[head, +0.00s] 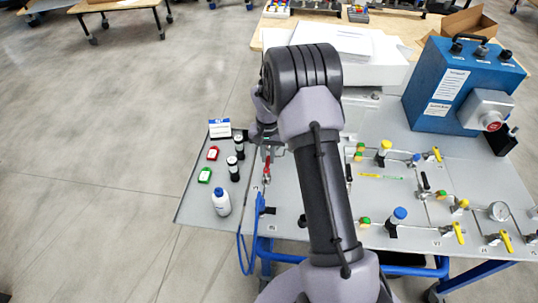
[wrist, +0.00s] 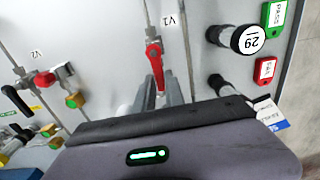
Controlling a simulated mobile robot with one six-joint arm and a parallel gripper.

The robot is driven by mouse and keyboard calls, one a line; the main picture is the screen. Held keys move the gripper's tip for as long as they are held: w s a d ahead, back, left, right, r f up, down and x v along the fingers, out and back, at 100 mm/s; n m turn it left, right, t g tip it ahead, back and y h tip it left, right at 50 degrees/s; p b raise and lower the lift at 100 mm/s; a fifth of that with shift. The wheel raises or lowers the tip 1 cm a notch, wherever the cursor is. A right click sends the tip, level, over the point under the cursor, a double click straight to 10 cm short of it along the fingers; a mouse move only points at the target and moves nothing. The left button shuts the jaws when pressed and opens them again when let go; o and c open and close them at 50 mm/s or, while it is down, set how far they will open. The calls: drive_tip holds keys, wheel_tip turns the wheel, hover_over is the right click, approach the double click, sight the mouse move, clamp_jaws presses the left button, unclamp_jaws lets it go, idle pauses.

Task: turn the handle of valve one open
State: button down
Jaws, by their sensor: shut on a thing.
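Valve one, labelled V1, has a red lever handle (wrist: 153,56) near the middle of the wrist view. The handle looks roughly in line with the thin metal tube running up from it. My gripper (wrist: 157,92) is shut on the lower end of this handle, with one grey finger on each side. In the head view the red handle (head: 267,172) shows just below my gripper (head: 267,151), partly hidden by my wrist. The valve body is small and hard to make out.
Black round-topped posts (head: 234,172) and red and green tags (head: 204,175) are close by. A white bottle (head: 221,202) stands near the panel's front edge. A blue analyser box (head: 440,90) stands at the back right.

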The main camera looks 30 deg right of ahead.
sight(268, 160)
idle(0.4)
drive_tip(key=c, duration=1.4)
unclamp_jaws()
wheel_tip(268, 160, up, 18)
drive_tip(key=p, duration=0.4)
drive_tip(key=shift+f+p, duration=0.25)
drive_tip(key=shift+p, duration=0.15)
